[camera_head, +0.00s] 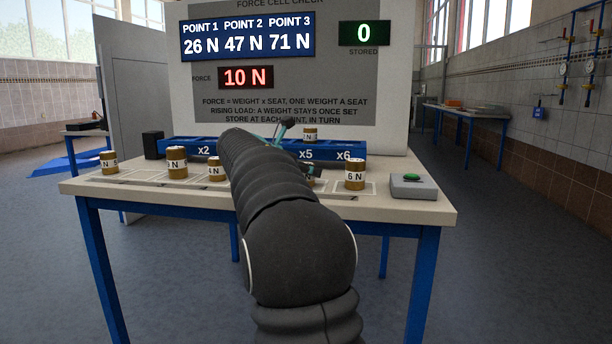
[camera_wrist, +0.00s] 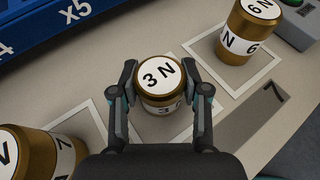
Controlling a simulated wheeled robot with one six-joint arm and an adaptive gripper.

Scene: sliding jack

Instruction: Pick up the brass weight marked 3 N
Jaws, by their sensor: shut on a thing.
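The brass weight marked 3 N (camera_wrist: 158,76) stands between the fingers of my gripper (camera_wrist: 161,98) in the wrist view. The fingers are shut on its two sides. Its white top label and part of its side label show. It appears upright on or just above its white-outlined square; I cannot tell whether it touches the table. In the head view my arm hides most of the gripper and of this weight.
The 6 N weight (camera_wrist: 247,30) stands close on the right; it also shows in the head view (camera_head: 355,174). Another brass weight (camera_wrist: 35,152) is close on the left. A blue seat rail (camera_head: 270,149) runs behind, with a weight (camera_head: 310,134) at x5. A green-button box (camera_head: 413,187) is at the right.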

